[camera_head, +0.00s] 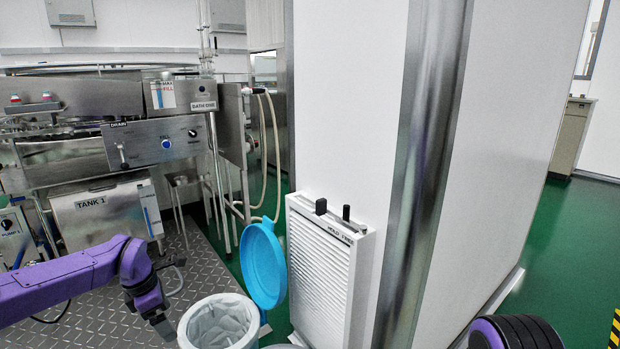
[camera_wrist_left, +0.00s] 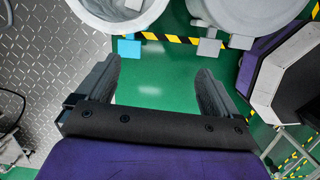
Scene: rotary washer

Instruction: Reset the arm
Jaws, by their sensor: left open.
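My left arm comes in from the left in the head view, purple, with its gripper (camera_head: 163,326) low, just left of a lined bin (camera_head: 184,330). In the left wrist view the left gripper (camera_wrist_left: 157,88) has its two dark fingers wide apart, with only green floor between them. It is empty. The bin's rim (camera_wrist_left: 124,27) shows at the top of that view, beyond the fingertips. A purple and black part of my right side (camera_head: 515,333) shows at the lower right in the head view, but no right fingers are visible.
The bin's blue lid (camera_head: 263,265) stands open. A second round bin (camera_wrist_left: 248,18) is beside it in the wrist view. A white louvred unit (camera_head: 321,265) is fixed to the white wall. The steel washer (camera_head: 165,140) with Tank 1 (camera_head: 105,215) stands at left.

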